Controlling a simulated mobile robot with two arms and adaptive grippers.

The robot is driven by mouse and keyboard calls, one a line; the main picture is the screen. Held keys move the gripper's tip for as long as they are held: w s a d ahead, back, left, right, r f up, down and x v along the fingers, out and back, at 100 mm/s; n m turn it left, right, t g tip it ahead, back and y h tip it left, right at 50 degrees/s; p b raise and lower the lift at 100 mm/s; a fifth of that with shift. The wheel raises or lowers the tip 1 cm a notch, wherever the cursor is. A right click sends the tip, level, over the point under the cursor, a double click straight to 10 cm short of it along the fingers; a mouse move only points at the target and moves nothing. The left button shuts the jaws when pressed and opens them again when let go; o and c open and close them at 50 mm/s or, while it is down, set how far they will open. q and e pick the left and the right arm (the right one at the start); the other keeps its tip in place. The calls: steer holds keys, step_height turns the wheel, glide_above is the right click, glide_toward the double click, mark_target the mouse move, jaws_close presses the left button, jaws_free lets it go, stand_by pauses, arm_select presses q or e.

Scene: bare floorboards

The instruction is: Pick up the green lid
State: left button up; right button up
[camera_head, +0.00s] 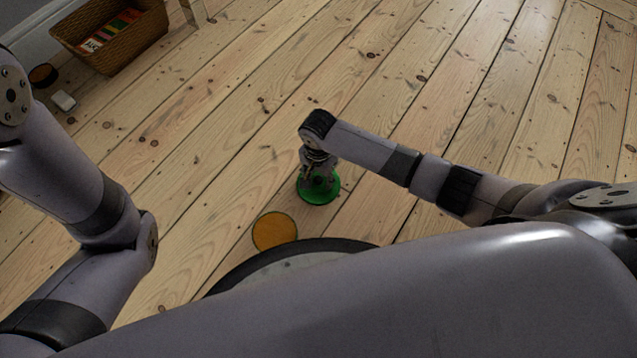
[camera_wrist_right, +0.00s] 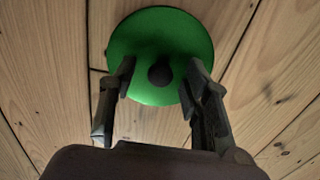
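The green lid (camera_head: 320,190) lies flat on the floorboards in the middle of the head view. In the right wrist view the green lid (camera_wrist_right: 160,40) is a round disc with a dark knob (camera_wrist_right: 160,74) at its centre. My right gripper (camera_head: 318,183) points down right over the lid. In the right wrist view my right gripper (camera_wrist_right: 157,82) has its fingers apart, one on each side of the knob, with gaps between fingers and knob. I cannot tell whether the fingertips touch the lid. My left arm is at the left; its gripper is out of view.
An orange disc (camera_head: 275,232) lies on the floor just left of and nearer than the lid. A wicker basket (camera_head: 128,42) with colourful items stands at the top left by the wall. A small white block (camera_head: 63,101) and a dark round object (camera_head: 42,75) lie near it. The floor beyond the lid is clear.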

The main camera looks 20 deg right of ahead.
jaws_close()
stand_by(0.3)
steer(key=shift+r, duration=0.1)
